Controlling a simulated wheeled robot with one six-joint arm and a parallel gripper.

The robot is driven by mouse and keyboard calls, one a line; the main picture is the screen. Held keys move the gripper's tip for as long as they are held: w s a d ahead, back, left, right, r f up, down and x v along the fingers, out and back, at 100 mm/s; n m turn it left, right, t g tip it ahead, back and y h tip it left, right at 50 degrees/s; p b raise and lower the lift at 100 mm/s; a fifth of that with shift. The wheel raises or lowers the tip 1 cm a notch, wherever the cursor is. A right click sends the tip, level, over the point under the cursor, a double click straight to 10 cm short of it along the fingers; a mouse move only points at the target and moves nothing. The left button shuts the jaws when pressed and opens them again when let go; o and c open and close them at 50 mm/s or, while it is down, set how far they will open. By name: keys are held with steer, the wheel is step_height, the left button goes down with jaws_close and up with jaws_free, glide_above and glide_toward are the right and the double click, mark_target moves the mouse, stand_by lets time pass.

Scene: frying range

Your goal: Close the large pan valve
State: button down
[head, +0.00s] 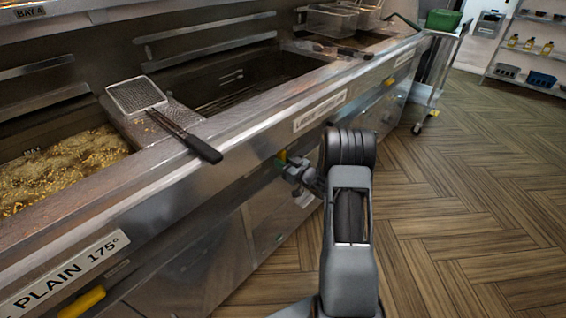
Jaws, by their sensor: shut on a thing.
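The large pan valve's yellow handle (282,157) shows as a small patch on the steel front of the range, below and left of a label that begins "LARGE" (320,110). My gripper (290,168) is at the front panel, shut on this handle. The jaws hide most of the handle, so I cannot tell which way it points. The large pan (245,80) behind the label looks dark and empty of food.
A "PLAIN 175°" label (72,272) and another yellow handle (82,303) are at lower left. Another yellow handle (389,81) is farther right. A skimmer (137,95) lies by the bubbling oil (60,165), its black handle over the front edge. A trolley (436,75) stands beyond; the floor (460,190) at right is clear.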

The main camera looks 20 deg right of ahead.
steer(key=shift+f+b, duration=0.1)
steer(key=shift+b, duration=0.2)
steer(key=n+b, duration=0.3)
steer(key=shift+d+f, duration=0.1)
steer(key=shift+f, duration=0.1)
steer(key=n+b, duration=0.5)
steer(key=b, duration=0.1)
steer(key=shift+d+n+b, duration=0.1)
steer(key=shift+n+b, duration=0.2)
steer(key=shift+b, duration=0.1)
steer(key=n+b, duration=0.6)
steer(key=b, duration=0.1)
steer(key=shift+w+d+r, duration=0.1)
steer(key=shift+r, duration=0.1)
steer(key=n+b, duration=0.3)
steer(key=shift+r+b, duration=0.25)
steer(key=shift+b, duration=0.05)
steer(key=shift+r+n, duration=0.1)
steer(key=shift+n, duration=0.2)
steer(key=c, duration=1)
jaws_free()
steer(key=shift+o, duration=0.2)
